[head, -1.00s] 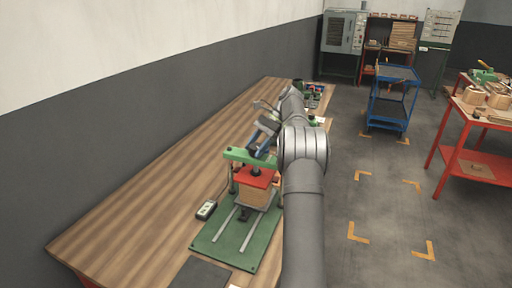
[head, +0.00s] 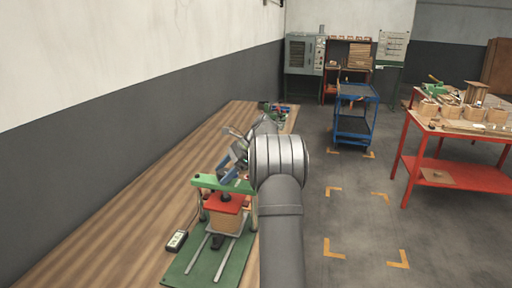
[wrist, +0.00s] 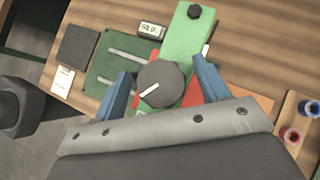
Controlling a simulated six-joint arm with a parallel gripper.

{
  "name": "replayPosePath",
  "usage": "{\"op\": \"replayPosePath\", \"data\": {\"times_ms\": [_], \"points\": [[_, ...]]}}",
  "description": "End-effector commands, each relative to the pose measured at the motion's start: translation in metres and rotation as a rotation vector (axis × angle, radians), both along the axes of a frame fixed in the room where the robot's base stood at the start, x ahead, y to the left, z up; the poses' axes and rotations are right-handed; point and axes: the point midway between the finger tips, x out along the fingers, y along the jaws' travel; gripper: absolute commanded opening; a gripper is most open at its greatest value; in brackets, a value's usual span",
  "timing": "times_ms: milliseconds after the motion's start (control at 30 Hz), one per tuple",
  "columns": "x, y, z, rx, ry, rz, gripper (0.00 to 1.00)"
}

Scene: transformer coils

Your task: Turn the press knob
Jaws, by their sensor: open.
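The press knob (wrist: 160,84) is a round dark grey knob with a white pointer line, on the green crossbar (wrist: 190,38) of the press. My gripper (wrist: 164,88) is open, with one blue finger on either side of the knob; I cannot tell whether they touch it. In the head view my gripper (head: 232,158) is above the press, and my arm hides part of it. The press has a red plate (head: 226,202) over a wooden block (head: 225,220), on a green base (head: 236,266) with two rails.
A small meter with a display (head: 177,240) lies left of the press on the wooden bench (head: 130,235). A dark square pad (wrist: 77,46) and a white card (wrist: 62,80) are nearby. Red and blue spools (wrist: 292,134) sit at the right. A blue cart (head: 356,95) stands on the floor.

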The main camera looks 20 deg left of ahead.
Motion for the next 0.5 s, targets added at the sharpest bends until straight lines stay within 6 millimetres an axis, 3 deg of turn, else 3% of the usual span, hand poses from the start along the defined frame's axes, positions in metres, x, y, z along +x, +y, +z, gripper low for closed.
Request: {"op": "replayPosePath", "data": {"times_ms": [500], "points": [[-0.0014, -0.0002, 0.0006, 0.0, 0.0, -0.496, 0.68]]}}
